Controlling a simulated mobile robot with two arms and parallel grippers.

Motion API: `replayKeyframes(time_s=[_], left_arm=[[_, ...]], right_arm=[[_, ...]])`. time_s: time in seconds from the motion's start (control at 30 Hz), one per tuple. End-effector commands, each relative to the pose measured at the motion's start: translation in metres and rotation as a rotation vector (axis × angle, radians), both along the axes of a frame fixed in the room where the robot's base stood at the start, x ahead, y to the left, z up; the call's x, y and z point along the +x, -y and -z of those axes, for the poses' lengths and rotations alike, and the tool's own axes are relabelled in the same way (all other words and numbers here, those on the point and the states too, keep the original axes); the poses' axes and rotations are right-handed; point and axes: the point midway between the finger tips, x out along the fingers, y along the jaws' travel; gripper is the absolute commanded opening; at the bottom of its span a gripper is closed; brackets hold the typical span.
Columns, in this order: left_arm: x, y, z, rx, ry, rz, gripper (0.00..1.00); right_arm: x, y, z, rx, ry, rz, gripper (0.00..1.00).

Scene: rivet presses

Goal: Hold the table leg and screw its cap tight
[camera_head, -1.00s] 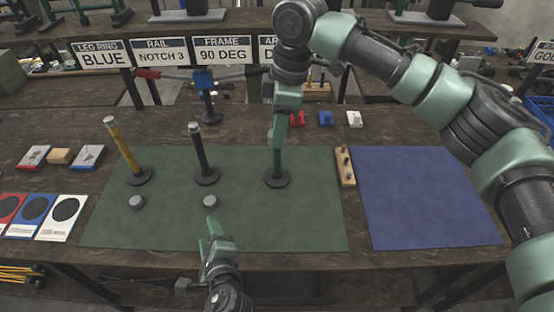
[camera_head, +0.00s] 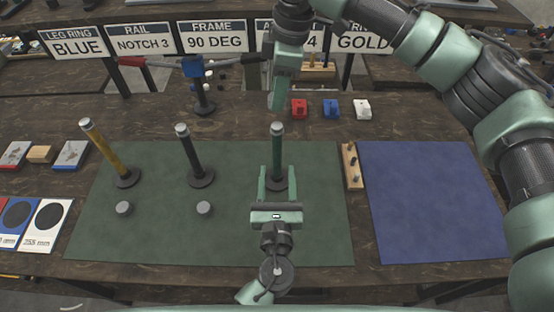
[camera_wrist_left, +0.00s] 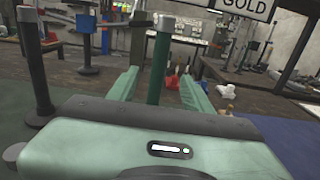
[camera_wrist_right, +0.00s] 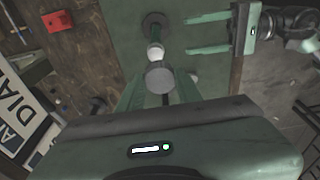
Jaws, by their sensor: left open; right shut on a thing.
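The green table leg (camera_head: 277,152) stands upright on its dark round foot on the green mat, its grey top end bare. My left gripper (camera_head: 277,174) is open, one finger on each side of the lower leg; in the left wrist view the green leg (camera_wrist_left: 159,65) stands between the spread fingers. My right gripper (camera_head: 276,104) is just above and behind the leg top in the head view. In the right wrist view it is shut on a round grey cap (camera_wrist_right: 160,77), apart from the pale leg top (camera_wrist_right: 155,53). The cap is hidden in the head view.
A yellow leg (camera_head: 105,152) and a black leg (camera_head: 192,154) stand to the left, with loose grey caps (camera_head: 124,208) (camera_head: 204,207) before them. A wooden peg block (camera_head: 351,166) stands at the right. The blue mat (camera_head: 425,200) is clear.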

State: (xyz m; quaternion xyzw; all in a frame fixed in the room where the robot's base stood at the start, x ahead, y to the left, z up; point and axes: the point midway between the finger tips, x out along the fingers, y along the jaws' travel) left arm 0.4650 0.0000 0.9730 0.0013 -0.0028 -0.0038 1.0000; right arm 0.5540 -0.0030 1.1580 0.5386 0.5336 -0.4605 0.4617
Motion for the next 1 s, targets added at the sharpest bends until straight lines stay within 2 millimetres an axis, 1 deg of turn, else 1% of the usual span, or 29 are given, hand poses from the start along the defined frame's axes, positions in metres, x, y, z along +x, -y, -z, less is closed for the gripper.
replayKeyframes(time_s=[0.17,0.27,0.37,0.6,0.7,0.83,1.0], left_arm=[[0.004,-0.001,-0.001,-0.001,0.002,-0.002,0.5],[0.014,-0.001,-0.001,-0.002,0.003,-0.003,0.5],[0.03,-0.001,-0.001,-0.003,0.003,-0.004,0.5],[0.077,0.0,-0.002,-0.002,0.003,-0.004,0.5],[0.094,0.0,-0.002,-0.002,0.002,-0.002,0.5],[0.11,0.0,-0.002,-0.002,0.002,-0.003,0.5],[0.119,0.0,-0.001,-0.003,0.001,-0.002,0.5]], right_arm=[[0.0,0.0,0.0,0.0,0.0,0.0,0.0],[0.0,0.0,0.0,0.0,0.0,0.001,0.0],[0.0,0.0,0.0,0.0,0.0,0.0,0.0],[0.0,0.0,0.0,0.0,0.0,0.0,0.0],[0.0,0.0,0.0,0.0,0.0,0.0,0.0],[0.0,0.0,0.0,0.0,0.0,0.001,0.0],[0.0,0.0,0.0,0.0,0.0,0.001,0.0]])
